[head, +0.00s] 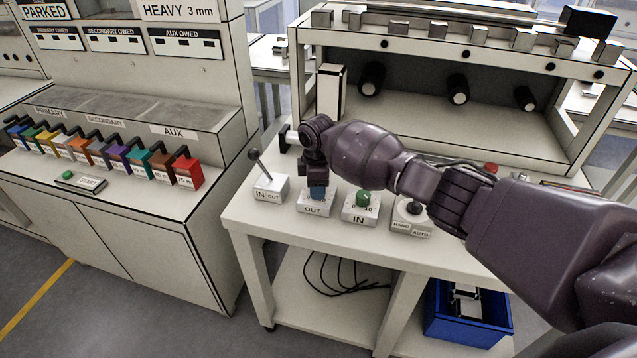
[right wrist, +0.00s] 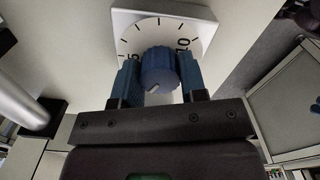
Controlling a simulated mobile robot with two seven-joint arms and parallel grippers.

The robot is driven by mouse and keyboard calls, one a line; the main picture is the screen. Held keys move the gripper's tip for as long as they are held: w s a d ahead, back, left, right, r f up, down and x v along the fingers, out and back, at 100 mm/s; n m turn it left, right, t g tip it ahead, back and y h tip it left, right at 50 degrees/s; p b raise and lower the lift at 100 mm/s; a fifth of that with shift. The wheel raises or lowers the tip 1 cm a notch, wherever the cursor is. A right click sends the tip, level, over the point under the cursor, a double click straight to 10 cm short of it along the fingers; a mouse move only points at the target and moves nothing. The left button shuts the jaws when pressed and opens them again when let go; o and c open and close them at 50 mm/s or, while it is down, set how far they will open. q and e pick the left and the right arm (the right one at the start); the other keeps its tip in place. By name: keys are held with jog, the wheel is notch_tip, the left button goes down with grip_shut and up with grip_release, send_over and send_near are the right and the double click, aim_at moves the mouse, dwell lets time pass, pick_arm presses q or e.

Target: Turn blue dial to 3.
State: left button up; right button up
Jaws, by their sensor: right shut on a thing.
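The blue dial (right wrist: 158,70) shows in the right wrist view on a white scale plate (right wrist: 140,20) with tick marks, a 5 and a 10. A pale mark on the knob's face points to the lower left; I cannot tell which number it matches. My right gripper (right wrist: 160,82) has its blue-padded fingers on either side of the knob, shut on it. In the head view the right gripper (head: 317,186) reaches down onto the box marked OUT (head: 313,209) and mostly hides the dial. My left gripper is out of view.
A lever box (head: 269,189) stands left of the dial. A green dial (head: 362,198) marked IN and a HAND/AUTO switch box (head: 411,214) stand to the right. A shelf unit (head: 455,120) rises behind. A blue bin (head: 466,318) sits below.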

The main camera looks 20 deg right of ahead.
jog(key=shift+r+m, duration=0.1)
jog(key=shift+m, duration=0.4)
jog(key=shift+p, duration=0.35)
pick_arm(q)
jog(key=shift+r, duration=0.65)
pick_arm(e)
jog(key=shift+m, duration=0.4)
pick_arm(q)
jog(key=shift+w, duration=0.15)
pick_arm(e)
jog(key=o, duration=0.9)
pick_arm(q)
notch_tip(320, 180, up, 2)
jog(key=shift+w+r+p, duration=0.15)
jog(key=shift+p, duration=0.8)
pick_arm(e)
notch_tip(320, 180, up, 11)
jog(key=shift+f, duration=0.15)
